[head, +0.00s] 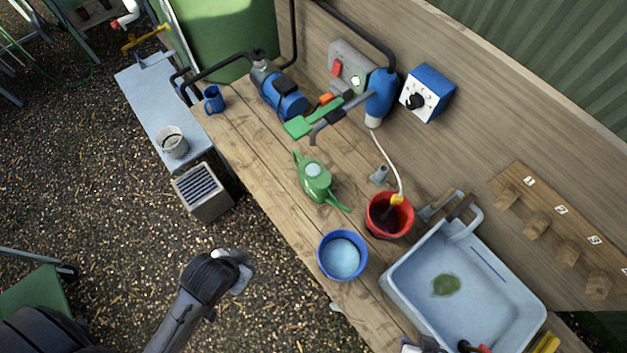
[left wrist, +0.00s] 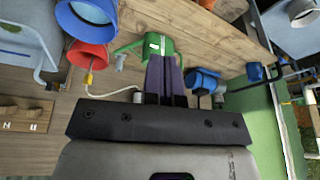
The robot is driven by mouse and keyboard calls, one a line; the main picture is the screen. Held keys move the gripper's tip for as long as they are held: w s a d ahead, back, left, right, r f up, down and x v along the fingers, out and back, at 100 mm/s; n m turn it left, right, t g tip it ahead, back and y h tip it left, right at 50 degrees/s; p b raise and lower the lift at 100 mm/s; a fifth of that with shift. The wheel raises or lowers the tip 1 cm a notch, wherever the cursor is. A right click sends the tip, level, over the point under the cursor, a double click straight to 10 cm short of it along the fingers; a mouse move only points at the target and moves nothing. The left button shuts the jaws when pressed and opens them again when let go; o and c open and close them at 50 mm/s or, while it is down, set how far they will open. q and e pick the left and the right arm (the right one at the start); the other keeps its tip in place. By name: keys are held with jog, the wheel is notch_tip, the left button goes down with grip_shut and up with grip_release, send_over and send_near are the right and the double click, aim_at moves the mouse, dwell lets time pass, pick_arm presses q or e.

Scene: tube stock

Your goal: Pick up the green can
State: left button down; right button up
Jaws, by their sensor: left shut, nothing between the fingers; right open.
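The green can is a watering can (head: 315,180) standing on the wooden bench, with its spout toward the lower right. It also shows in the left wrist view (left wrist: 152,44), upside down and just beyond my left fingertips, which hide part of it. My left gripper (left wrist: 165,62) is shut, with its two purple fingers together and nothing between them. In the head view its arm reaches in from the lower left, short of the bench, and its fingers are not clear. My right gripper (head: 425,345) is only partly seen at the bottom edge near the sink; it is open, apart from the can.
A red bucket (head: 372,226) and a blue bucket (head: 322,263) stand right of and below the can. A sink (head: 400,282) is farther right.

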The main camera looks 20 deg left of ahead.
pick_arm(q)
jog(key=c, duration=1)
grip_release()
